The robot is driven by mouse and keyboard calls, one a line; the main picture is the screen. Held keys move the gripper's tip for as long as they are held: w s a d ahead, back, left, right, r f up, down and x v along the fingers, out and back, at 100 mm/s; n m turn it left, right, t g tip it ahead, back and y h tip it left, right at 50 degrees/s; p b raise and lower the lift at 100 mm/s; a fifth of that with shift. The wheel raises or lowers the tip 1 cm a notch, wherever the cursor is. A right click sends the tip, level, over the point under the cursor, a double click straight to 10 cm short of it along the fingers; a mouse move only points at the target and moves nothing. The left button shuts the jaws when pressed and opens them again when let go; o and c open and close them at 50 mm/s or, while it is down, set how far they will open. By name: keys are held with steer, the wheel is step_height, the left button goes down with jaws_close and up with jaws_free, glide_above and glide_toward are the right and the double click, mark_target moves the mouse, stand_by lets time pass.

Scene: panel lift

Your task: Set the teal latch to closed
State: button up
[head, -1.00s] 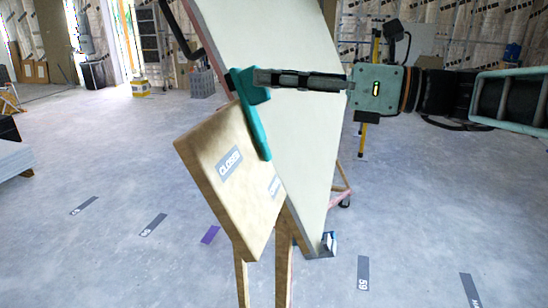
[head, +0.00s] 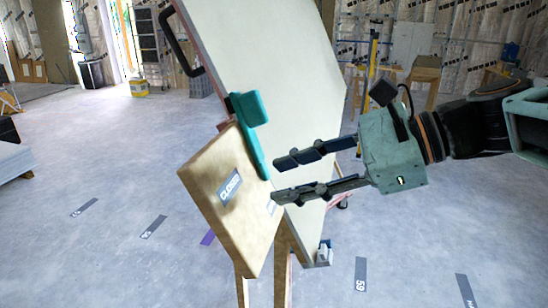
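The teal latch (head: 250,133) sits at the top right edge of a wooden board, against the large pale panel (head: 290,80). Its long arm slants down to the right along the board's edge. The wooden board (head: 215,200) carries a grey label (head: 230,187) reading CLOSED; a second label at its right edge is only partly seen. My gripper (head: 276,178) is open and empty, its two dark fingers pointing left. It appears to the right of and below the latch head, in front of the panel, with the fingertips close to the latch's lower end. I cannot tell whether they touch it.
A black handle (head: 180,45) is fixed to the panel's upper left edge. Wooden posts (head: 283,265) support the board. A white object (head: 324,252) is at the panel's foot.

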steer(key=shift+s+a+f+n+h, duration=0.1)
steer(key=shift+s+f+n+h, duration=0.3)
steer(key=shift+f+n, duration=0.3)
